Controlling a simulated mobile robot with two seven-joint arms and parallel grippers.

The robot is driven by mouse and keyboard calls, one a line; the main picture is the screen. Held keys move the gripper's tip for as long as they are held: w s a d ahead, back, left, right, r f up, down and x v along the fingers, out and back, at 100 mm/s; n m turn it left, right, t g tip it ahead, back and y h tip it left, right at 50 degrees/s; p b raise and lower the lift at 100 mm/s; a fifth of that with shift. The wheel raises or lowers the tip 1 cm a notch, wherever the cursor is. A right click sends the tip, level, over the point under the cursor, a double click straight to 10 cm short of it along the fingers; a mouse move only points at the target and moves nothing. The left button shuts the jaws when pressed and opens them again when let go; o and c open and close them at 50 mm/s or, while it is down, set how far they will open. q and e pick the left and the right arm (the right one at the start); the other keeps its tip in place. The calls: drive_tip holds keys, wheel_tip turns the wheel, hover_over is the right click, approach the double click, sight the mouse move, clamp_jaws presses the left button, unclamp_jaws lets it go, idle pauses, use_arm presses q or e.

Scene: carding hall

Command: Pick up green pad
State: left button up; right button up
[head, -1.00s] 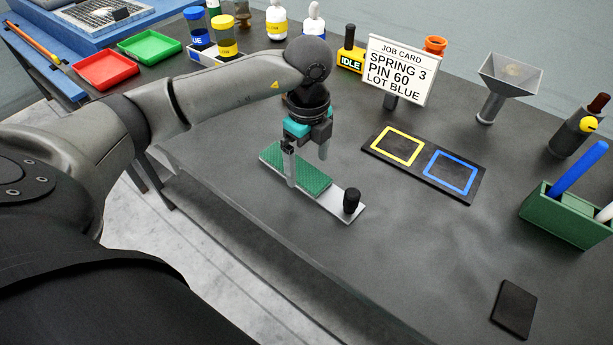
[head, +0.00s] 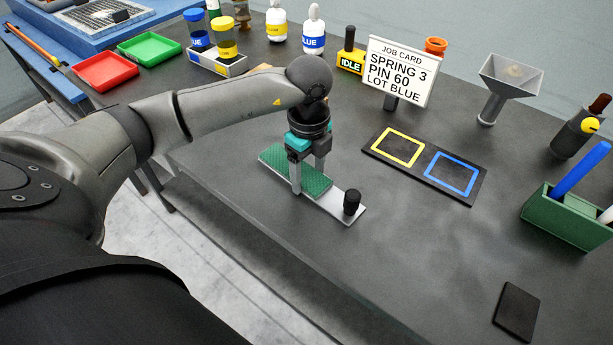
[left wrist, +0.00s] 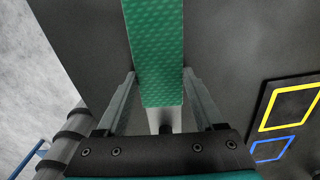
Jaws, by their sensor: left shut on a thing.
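The green pad (head: 277,165) is a long textured strip lying on a light metal plate (head: 344,214) with a black knob (head: 351,201) at its near right end. My left gripper (head: 308,187) points down over the pad with one finger on each side of it. In the left wrist view the green pad (left wrist: 155,55) runs between the two fingertips (left wrist: 158,82), and the gripper is shut on it. The pad still appears to lie flat along the plate. My right gripper is not in view.
A black board with yellow and blue outlined squares (head: 447,191) lies to the right. A job card (head: 402,70) stands behind it. A green box (head: 560,220) and a dark flat block (head: 516,309) are at right. The table front is clear.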

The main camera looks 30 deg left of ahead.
use_arm(q)
drive_tip(key=c, duration=0.5)
